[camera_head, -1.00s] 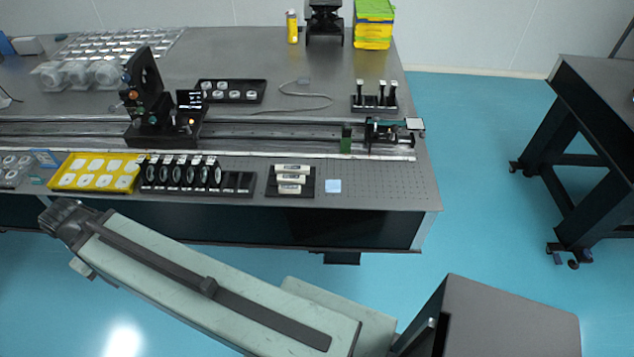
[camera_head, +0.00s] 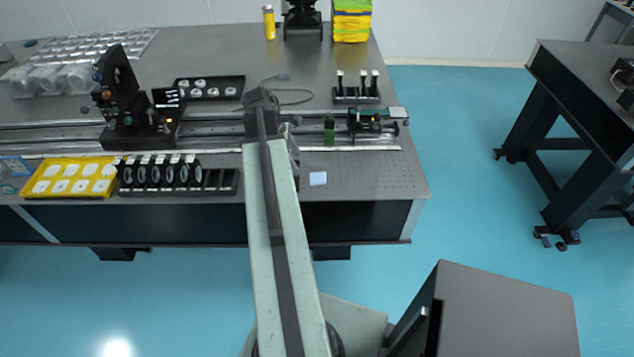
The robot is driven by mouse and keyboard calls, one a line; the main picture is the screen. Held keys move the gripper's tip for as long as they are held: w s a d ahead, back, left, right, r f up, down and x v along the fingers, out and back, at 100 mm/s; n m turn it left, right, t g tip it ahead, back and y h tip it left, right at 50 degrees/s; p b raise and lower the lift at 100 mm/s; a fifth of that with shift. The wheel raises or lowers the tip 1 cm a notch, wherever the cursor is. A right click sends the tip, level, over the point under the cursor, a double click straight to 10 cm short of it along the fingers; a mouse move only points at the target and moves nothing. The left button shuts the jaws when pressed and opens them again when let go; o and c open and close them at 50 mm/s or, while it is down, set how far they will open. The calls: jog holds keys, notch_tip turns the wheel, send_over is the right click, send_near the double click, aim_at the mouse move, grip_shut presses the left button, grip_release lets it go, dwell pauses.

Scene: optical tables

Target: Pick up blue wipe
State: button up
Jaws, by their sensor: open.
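My gripper's fingers cannot be made out and are hidden behind the arm. Nothing covers the wipe.
A black rack of round optics (camera_head: 160,173) and a yellow tray (camera_head: 72,178) stand left of my arm. A rail with mounts (camera_head: 370,124) runs behind the wipe. Bare tabletop lies right of the wipe. A dark cabinet (camera_head: 505,310) stands at front right.

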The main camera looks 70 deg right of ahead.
send_near(320, 176)
jog(key=shift+d+f, duration=0.35)
jog(key=shift+f, duration=0.05)
jog(key=b+x, duration=0.4)
jog(key=a+b+x, duration=0.1)
jog(key=b+x, duration=0.2)
jog(key=shift+d+f, duration=0.1)
jog(key=shift+f, duration=0.1)
jog(key=shift+s+d+f+b, duration=0.1)
jog(key=shift+s+f+b, duration=0.1)
jog(key=shift+f+b, duration=0.15)
jog(key=shift+r, duration=0.25)
grip_shut()
